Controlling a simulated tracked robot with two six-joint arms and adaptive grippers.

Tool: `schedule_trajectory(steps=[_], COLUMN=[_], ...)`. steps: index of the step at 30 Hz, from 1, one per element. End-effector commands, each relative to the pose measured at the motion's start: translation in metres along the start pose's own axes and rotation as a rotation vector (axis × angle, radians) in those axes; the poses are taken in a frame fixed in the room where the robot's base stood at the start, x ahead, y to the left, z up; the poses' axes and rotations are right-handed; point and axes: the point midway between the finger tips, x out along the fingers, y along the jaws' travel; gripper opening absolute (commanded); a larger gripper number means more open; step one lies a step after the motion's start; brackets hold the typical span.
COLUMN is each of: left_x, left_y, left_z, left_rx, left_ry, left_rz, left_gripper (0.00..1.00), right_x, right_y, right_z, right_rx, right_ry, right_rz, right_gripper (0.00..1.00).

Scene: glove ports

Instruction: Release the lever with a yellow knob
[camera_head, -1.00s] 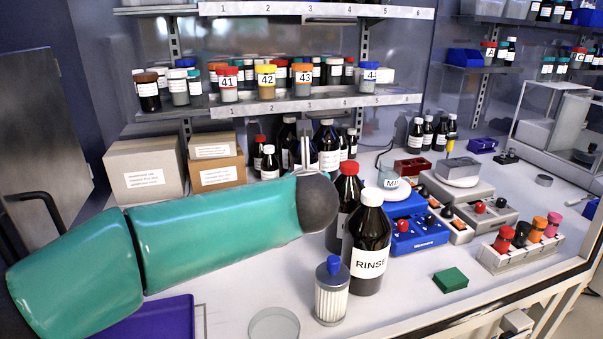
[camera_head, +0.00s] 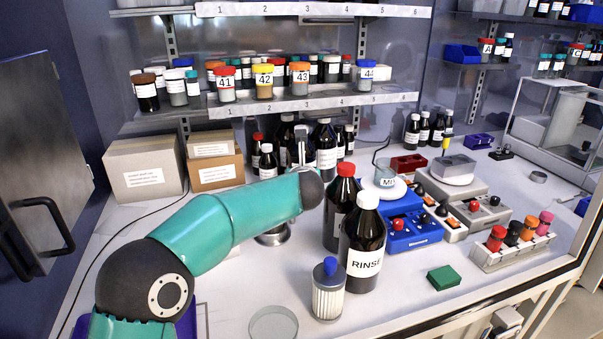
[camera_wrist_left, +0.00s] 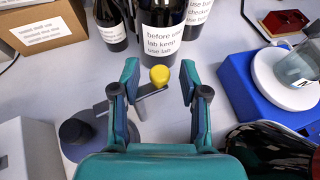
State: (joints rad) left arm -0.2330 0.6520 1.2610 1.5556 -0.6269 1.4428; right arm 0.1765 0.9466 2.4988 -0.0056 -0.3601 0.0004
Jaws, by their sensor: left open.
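The lever's yellow knob (camera_wrist_left: 160,75) shows in the left wrist view, on a grey metal arm (camera_wrist_left: 148,93) above the bench. My left gripper (camera_wrist_left: 159,84) is open, with one finger on each side of the knob. I see gaps between the knob and both fingers, and cannot tell their heights exactly. A dark round post on a grey base (camera_wrist_left: 77,134) stands to the left of the fingers. In the head view my left arm covers the knob. A round metal base (camera_head: 273,236) shows below the arm. My right gripper is not in view.
A large brown bottle (camera_wrist_left: 165,30) stands just beyond the knob. A blue device with a white plate (camera_wrist_left: 245,85) is to the right. In the head view the RINSE bottle (camera_head: 362,250) and a red-capped bottle (camera_head: 338,215) stand right of my arm, with boxes (camera_head: 143,172) behind.

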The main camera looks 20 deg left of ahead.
Motion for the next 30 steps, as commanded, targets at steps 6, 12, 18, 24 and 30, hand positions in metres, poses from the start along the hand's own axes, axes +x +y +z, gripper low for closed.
schedule_trajectory(steps=[6, 12, 18, 24, 30], left_x=[-0.0001, -0.0003, -0.0004, -0.0008, -0.0031], left_y=[-0.0002, -0.0002, -0.0001, 0.0006, 0.0021], left_z=[-0.0002, -0.0001, 0.0000, -0.0004, -0.0004], left_rx=[0.000, 0.000, 0.000, 0.012, 0.046], left_ry=[0.000, 0.000, 0.000, 0.001, 0.001], left_rz=[0.000, 0.000, -0.002, -0.030, -0.113], left_gripper=[0.34, 0.01, 0.00, 0.00, 0.00], right_x=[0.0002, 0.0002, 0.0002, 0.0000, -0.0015], right_y=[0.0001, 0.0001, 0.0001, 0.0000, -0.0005], right_z=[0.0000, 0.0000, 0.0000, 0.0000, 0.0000], right_rx=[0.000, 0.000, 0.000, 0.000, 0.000], right_ry=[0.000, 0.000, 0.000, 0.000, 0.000], right_rz=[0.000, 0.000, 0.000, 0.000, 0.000], right_gripper=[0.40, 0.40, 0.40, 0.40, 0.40])
